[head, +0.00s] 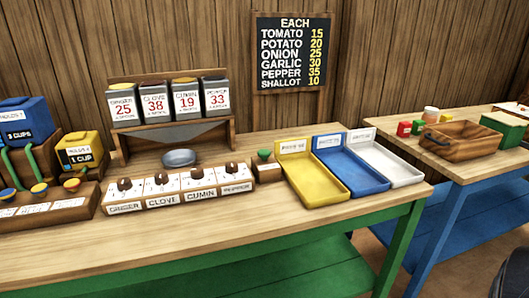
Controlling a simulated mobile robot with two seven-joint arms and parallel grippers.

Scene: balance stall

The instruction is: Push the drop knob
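A small green knob (264,154) stands upright on a little wooden block (267,171), at the right end of the row of spice dials in the head view. The block's label is too small to read, so I cannot confirm that this is the drop knob. Spice dials labelled ginger (125,195), clove (162,188), cumin (199,183) and one more sit to its left. Dark spice hoppers (154,100) stand on a wooden rack behind, above a grey bowl (179,158). Neither of my grippers shows.
Yellow (315,182), blue (352,174) and white (385,165) trays stand right of the knob. Blue (27,122) and yellow (80,150) cup dispensers stand far left. A wooden crate (462,142) sits on the right table. The table front (190,226) is clear.

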